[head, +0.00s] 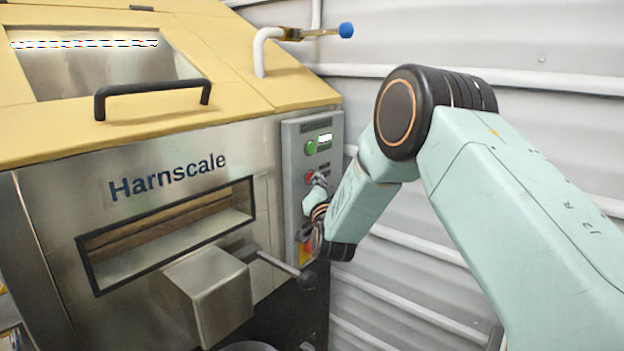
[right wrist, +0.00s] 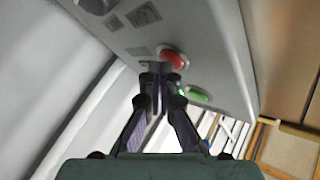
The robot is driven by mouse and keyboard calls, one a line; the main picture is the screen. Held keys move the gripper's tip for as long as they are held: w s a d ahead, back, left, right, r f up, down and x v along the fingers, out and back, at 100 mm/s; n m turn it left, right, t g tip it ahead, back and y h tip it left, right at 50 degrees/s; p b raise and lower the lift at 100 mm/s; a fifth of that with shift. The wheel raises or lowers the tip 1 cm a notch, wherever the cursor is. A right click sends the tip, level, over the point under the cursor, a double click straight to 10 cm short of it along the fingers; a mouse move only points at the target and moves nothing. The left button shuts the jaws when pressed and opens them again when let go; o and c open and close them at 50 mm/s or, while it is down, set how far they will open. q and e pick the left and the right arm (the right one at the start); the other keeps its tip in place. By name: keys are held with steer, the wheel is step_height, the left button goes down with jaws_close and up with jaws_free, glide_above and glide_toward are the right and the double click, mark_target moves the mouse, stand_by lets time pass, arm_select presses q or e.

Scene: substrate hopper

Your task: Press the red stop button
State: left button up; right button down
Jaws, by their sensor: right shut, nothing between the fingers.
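The red stop button (head: 309,177) is on the grey control panel (head: 296,135) at the right of the machine's front, below a green button (head: 310,147). My right gripper (head: 319,181) is at the panel, just beside the red button. In the right wrist view, the shut, empty fingertips (right wrist: 160,69) overlap the near edge of the red button (right wrist: 173,57). Whether they touch it, I cannot tell. The green button (right wrist: 198,95) is to the right of the fingers there. My left gripper is not in view.
The Harnscale hopper (head: 190,140) has a yellow top with a black handle (head: 150,90). A lever with a dark knob (head: 307,280) sticks out below the panel. A pipe with a blue-ended valve (head: 345,30) is above. A corrugated wall (head: 520,50) stands behind my right arm.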

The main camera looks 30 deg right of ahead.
steer(key=shift+w+a, duration=0.1)
steer(key=shift+w, duration=0.05)
stand_by(0.5)
steer(key=shift+s+d+p, duration=0.3)
steer(key=shift+s+d, duration=0.05)
steer(key=shift+s, duration=0.45)
steer(key=s, duration=0.1)
steer(key=s+d+p, duration=0.1)
steer(key=s, duration=0.1)
steer(key=s+d+p, duration=0.1)
steer(key=shift+s, duration=0.3)
steer(key=shift+a, duration=0.1)
stand_by(0.7)
